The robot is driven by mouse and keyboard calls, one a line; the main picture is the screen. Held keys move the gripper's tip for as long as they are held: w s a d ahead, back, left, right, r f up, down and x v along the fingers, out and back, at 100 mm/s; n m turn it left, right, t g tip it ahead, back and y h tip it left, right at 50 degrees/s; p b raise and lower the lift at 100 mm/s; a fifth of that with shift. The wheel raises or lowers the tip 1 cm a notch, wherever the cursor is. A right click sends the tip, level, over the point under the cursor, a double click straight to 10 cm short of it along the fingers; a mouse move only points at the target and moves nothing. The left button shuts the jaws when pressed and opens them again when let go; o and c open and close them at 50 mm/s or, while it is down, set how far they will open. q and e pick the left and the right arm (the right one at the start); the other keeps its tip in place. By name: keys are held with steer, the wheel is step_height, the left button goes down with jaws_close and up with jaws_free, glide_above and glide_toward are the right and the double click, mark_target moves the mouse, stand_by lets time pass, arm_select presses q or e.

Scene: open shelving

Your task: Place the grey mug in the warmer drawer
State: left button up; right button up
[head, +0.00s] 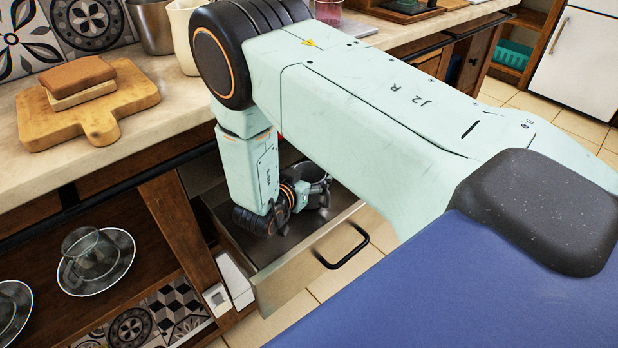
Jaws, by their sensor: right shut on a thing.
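The grey mug (311,171) shows only in part, low in the open warmer drawer (283,277). My right gripper (318,191) reaches down into the drawer and is shut on the mug's near side. My right arm hides part of the drawer and the mug. I cannot tell whether the mug touches the drawer floor. My left gripper is out of view.
The drawer's black handle (343,248) sticks out in front. The counter (150,137) above holds a cutting board (98,118) with bread. An open shelf (55,300) at left holds a glass cup (88,250) on a plate. The drawer's near floor is bare.

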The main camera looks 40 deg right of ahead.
steer(key=shift+f, duration=0.1)
steer(key=o, duration=1.4)
steer(key=shift+a+r, duration=0.3)
steer(key=shift+r, duration=0.05)
steer(key=shift+p+v, duration=1.55)
steer(key=shift+v, duration=1.9)
steer(key=shift+s+f, duration=0.1)
steer(key=shift+s, duration=0.05)
